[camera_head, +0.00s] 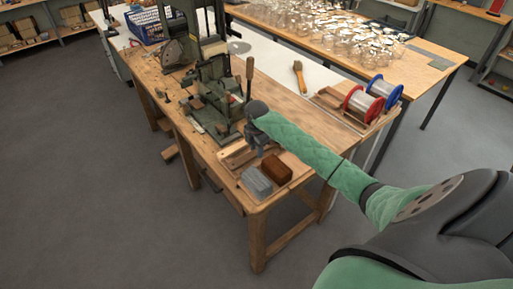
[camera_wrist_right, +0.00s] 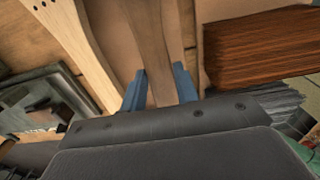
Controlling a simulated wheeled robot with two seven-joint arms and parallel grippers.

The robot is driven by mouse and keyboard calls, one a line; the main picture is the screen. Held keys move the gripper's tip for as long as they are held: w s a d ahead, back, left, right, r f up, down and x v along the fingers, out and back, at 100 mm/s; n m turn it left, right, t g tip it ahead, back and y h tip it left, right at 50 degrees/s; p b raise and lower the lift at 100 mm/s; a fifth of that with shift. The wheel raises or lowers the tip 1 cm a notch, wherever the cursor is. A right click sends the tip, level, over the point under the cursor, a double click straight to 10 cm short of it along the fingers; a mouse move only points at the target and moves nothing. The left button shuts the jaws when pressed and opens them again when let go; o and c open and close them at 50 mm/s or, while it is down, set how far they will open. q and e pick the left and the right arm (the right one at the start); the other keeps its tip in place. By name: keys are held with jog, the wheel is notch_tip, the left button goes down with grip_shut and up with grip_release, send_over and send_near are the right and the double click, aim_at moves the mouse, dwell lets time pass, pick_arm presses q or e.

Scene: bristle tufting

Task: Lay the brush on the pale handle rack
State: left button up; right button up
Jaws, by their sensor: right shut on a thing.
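My right gripper (camera_head: 254,150) is low over the near part of the wooden workbench, at a pale wooden rack (camera_head: 229,153). In the right wrist view its two blue fingers (camera_wrist_right: 160,90) are shut on a brown wooden handle (camera_wrist_right: 148,35) between them. Whether this handle has bristles is out of sight. A paler wooden handle with small dark holes (camera_wrist_right: 72,35) lies beside it on the left. A brush with a wooden handle and dark end (camera_head: 299,77) lies on the white tabletop behind. My left gripper is not in view.
A brown bristle bundle (camera_head: 276,168) and a grey bundle (camera_head: 256,182) sit right by the gripper at the bench's near end. A green machine (camera_head: 215,95) with an upright lever stands behind it. Red and blue wire spools (camera_head: 362,104) stand at the right.

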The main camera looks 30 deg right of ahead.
aim_at(256, 151)
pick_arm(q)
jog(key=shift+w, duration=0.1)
pick_arm(e)
jog(key=shift+f, duration=0.1)
jog(key=o, duration=1)
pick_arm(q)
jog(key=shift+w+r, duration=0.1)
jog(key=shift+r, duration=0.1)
pick_arm(e)
jog(key=shift+r, duration=0.25)
jog(key=shift+r+b, duration=0.35)
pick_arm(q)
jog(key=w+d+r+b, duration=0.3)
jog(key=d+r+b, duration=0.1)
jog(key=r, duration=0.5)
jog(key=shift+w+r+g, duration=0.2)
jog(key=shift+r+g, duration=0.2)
pick_arm(e)
notch_tip(256, 151, up, 11)
